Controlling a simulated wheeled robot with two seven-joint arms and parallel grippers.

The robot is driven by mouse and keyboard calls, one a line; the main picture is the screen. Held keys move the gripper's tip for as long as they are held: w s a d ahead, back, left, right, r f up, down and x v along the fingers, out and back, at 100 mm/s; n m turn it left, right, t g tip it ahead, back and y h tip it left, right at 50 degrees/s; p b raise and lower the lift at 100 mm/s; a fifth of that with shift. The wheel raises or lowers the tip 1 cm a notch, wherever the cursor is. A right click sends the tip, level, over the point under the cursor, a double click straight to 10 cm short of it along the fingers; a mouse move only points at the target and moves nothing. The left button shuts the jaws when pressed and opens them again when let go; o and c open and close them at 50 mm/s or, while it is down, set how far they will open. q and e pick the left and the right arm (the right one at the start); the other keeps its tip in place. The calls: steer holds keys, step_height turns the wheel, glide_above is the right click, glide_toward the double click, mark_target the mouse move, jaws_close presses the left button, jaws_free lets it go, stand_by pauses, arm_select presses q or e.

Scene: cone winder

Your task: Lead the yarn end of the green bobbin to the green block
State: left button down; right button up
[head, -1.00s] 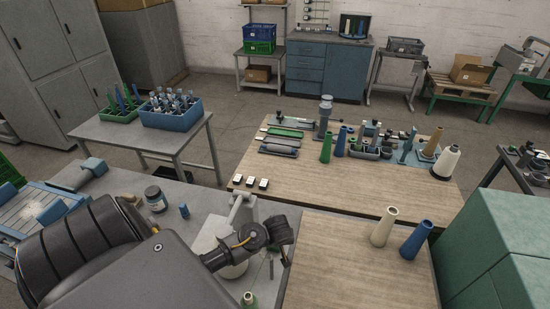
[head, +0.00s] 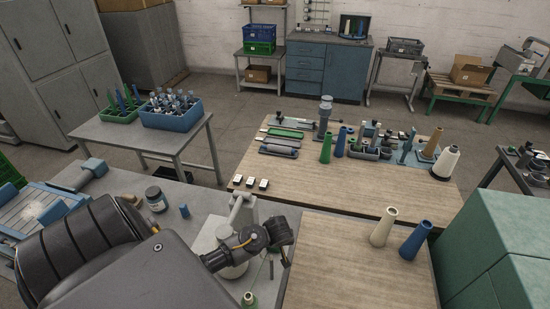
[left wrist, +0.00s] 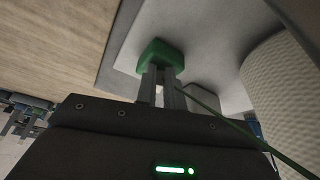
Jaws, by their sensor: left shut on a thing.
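My left gripper (head: 286,243) reaches in from the left above the grey table's right edge. In the left wrist view its fingers (left wrist: 160,84) are nearly closed. A taut green yarn (left wrist: 240,130) runs from them to the lower right; its held end is hidden between the fingers. The green block (left wrist: 161,56) shows right at the fingertips, over a grey surface; I cannot tell whether they touch. In the head view the block cannot be made out. The green bobbin (head: 249,299) shows only its top at the bottom edge. My right gripper is out of view.
A white textured cylinder (left wrist: 278,85) stands right of the fingers in the wrist view. A wooden table (head: 330,265) with cream (head: 384,227) and blue (head: 416,239) cones lies to the right. A dark jar (head: 155,199) stands on the grey table.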

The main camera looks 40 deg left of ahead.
arm_select(q)
steer(key=c, duration=1.4)
jaws_free()
steer(key=shift+s+d+f, duration=0.1)
steer(key=shift+f, duration=0.1)
steer(key=shift+c, duration=0.2)
steer(key=shift+s+f, duration=0.1)
steer(key=shift+s, duration=0.05)
steer(key=shift+c, duration=0.4)
steer(key=o, duration=0.4)
steer(key=shift+s, duration=0.2)
steer(key=shift+w+d, duration=0.1)
steer(key=shift+w, duration=0.1)
steer(key=shift+c, duration=0.4)
